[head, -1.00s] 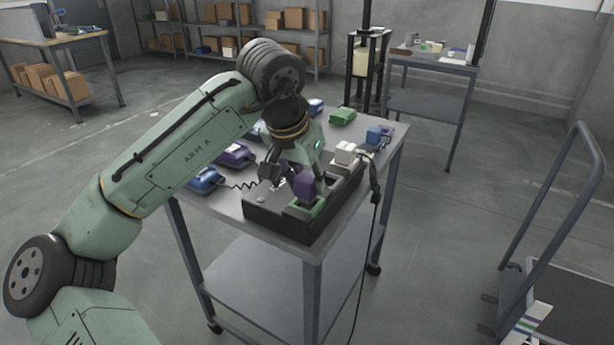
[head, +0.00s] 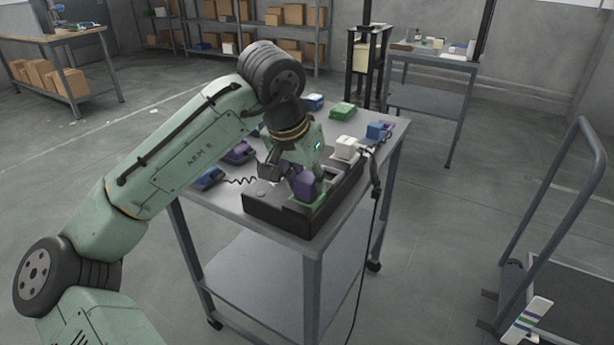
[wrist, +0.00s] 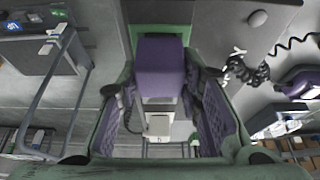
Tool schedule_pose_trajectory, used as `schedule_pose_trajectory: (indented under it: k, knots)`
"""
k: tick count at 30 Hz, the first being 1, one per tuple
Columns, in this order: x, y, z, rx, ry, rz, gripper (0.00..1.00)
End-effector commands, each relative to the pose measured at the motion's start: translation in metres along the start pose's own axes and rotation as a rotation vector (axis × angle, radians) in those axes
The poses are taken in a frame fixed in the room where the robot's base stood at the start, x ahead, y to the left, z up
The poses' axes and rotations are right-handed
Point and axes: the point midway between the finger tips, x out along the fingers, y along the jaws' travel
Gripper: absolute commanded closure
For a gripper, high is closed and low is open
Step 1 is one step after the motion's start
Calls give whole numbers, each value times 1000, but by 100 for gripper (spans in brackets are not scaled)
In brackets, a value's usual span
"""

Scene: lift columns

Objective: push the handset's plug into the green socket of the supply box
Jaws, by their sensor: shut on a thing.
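The supply box (head: 268,212) is a long dark box on the near part of the grey table. Its green socket (head: 316,204) is at the near end, and its green rim shows in the wrist view (wrist: 138,32). My gripper (head: 298,176) is shut on the purple plug (head: 304,186), which is upright at the green socket. In the wrist view the plug (wrist: 160,65) sits between the purple finger pads, overlapping the green rim. How deep it sits, I cannot tell. A purple handset (head: 238,152) lies left of the box; a dark coiled cord runs nearby.
A white plug (head: 346,148) stands at the box's far end, with a black cable hanging off the table's right side. Blue (head: 209,178) and green (head: 343,111) handsets lie around the tabletop (head: 225,201). A trolley (head: 570,290) stands on the floor at right.

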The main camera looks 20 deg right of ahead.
Motion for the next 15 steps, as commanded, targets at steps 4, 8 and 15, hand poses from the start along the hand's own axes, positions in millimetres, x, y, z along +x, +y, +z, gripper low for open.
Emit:
schedule_pose_trajectory:
  k: [4, 8, 15]
  knots:
    - [1, 0, 0, 0, 1, 0, 92]
    - [0, 0, 0, 0, 2, 0, 92]
    - [0, 0, 0, 0, 1, 0, 51]
